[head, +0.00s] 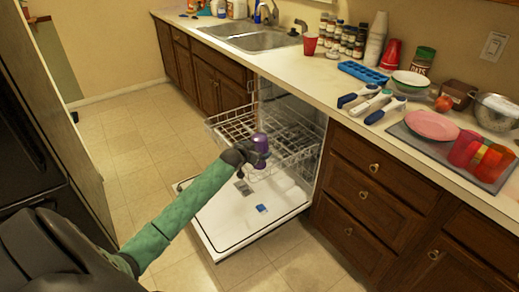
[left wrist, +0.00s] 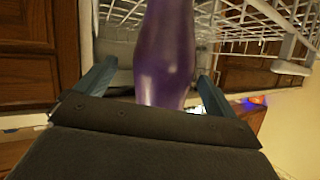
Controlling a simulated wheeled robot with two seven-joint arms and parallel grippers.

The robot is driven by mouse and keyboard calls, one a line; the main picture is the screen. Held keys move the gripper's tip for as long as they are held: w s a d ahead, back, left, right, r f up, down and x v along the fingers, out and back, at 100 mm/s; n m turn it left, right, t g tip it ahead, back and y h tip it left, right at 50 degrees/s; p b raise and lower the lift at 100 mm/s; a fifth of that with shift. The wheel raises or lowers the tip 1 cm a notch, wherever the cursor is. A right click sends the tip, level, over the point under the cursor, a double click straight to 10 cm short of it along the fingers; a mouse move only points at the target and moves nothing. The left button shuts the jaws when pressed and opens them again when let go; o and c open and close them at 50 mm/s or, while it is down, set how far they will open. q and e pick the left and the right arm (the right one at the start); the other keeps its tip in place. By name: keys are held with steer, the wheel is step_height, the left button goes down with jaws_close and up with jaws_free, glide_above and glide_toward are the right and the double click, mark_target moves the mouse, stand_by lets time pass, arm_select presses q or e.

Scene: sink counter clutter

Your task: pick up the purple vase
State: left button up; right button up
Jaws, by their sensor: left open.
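The purple vase (head: 260,143) stands out in the head view at the dishwasher's pulled-out rack, just beyond my left gripper (head: 247,155). In the left wrist view the vase (left wrist: 165,55) fills the middle, a glossy purple body narrowing downward. My left gripper (left wrist: 152,85) is open, with one finger on each side of the vase and a gap visible at each side. The vase's top and its lower end are not both in the wrist view. My right gripper is in neither view.
The white wire rack (head: 290,150) is pulled out around the vase. The dishwasher door (head: 240,225) lies open below. The counter (head: 320,85) above holds cups, jars, plates and brushes. Drawers (head: 365,190) stand to the right; floor at left is clear.

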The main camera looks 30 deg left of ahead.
arm_select(q)
steer(key=x, duration=0.4)
steer(key=shift+a+f+p, duration=0.1)
steer(key=shift+a+p, duration=0.15)
steer(key=shift+p, duration=0.1)
steer(key=shift+w, duration=0.1)
steer(key=c, duration=1.3)
